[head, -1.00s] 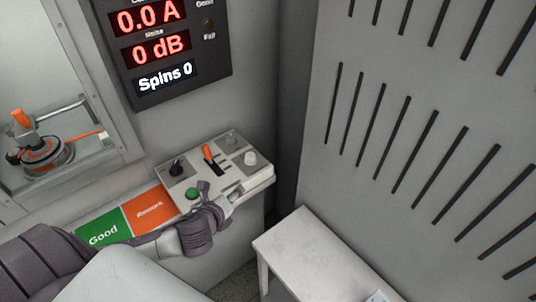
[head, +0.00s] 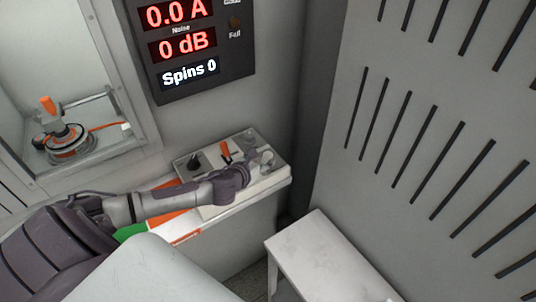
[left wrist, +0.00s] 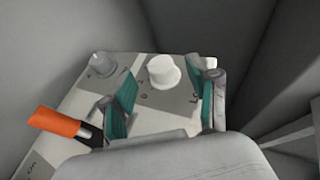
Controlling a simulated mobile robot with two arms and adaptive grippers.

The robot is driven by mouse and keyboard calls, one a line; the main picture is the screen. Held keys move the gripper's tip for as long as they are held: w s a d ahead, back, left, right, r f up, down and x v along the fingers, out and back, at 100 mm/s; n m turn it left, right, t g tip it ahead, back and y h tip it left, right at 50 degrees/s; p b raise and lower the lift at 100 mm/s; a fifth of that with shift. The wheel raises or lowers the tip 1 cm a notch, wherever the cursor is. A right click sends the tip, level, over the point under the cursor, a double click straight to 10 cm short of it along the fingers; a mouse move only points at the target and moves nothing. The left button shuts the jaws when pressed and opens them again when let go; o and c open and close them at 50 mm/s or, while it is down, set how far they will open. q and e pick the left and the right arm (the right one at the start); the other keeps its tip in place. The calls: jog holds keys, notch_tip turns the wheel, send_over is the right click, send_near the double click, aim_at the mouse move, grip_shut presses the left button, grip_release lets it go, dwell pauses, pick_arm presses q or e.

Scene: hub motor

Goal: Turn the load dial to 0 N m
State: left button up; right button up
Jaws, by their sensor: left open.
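A white round dial (left wrist: 163,70) stands on the control panel (head: 213,183) near its right end; it also shows in the head view (head: 267,157). Lettering beginning "Lo" is partly visible beside it, so it appears to be the load dial. My left gripper (left wrist: 164,88) is open and empty, its teal-padded fingers on either side of the dial's near edge in the wrist view. I cannot tell whether they touch it. In the head view the left gripper (head: 252,168) is over the panel's right part. The dial's setting is not readable. My right gripper is not in view.
An orange lever (left wrist: 57,122), a grey knob (left wrist: 101,64) and a black knob (head: 195,162) share the panel. A display (head: 188,45) reads 0.0 A, 0 dB and Spins 0. The motor (head: 66,140) sits in the chamber at left. A white table (head: 322,255) stands at right.

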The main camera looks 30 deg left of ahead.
aim_at(268, 155)
pick_arm(q)
jog(key=shift+x, duration=2.35)
jog(key=c, duration=0.3)
grip_shut()
